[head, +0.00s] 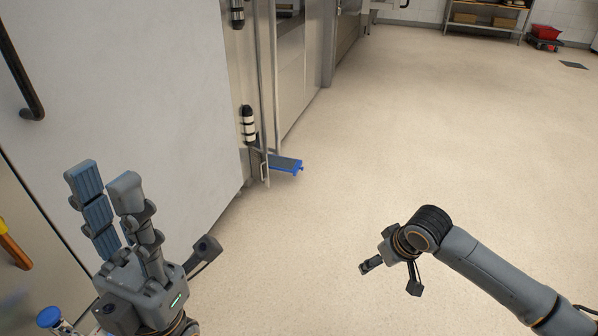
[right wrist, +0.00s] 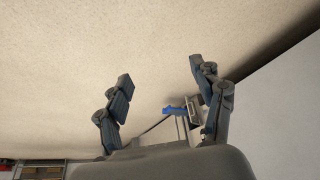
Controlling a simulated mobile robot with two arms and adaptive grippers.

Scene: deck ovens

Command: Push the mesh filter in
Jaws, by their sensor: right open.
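The mesh filter (head: 284,162) is a flat grey panel with a blue frame. It sticks out low from the front of the steel cabinet, just above the floor. In the right wrist view, a small blue part (right wrist: 177,111) shows between my right fingers, some way beyond them. My right gripper (head: 390,277) is open and empty over the floor, to the right of and nearer than the filter, and apart from it. My left gripper (head: 150,213) has its fingers spread, empty, at the lower left in front of the white panel. The filter's inner end is hidden in the cabinet.
A large white panel (head: 120,80) with a dark handle (head: 22,75) fills the left. Vertical steel bars (head: 265,80) and a black-and-white cylinder (head: 248,124) stand beside the filter. The floor (head: 430,130) to the right is clear. A shelf (head: 487,20) and red bin (head: 546,32) are far back.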

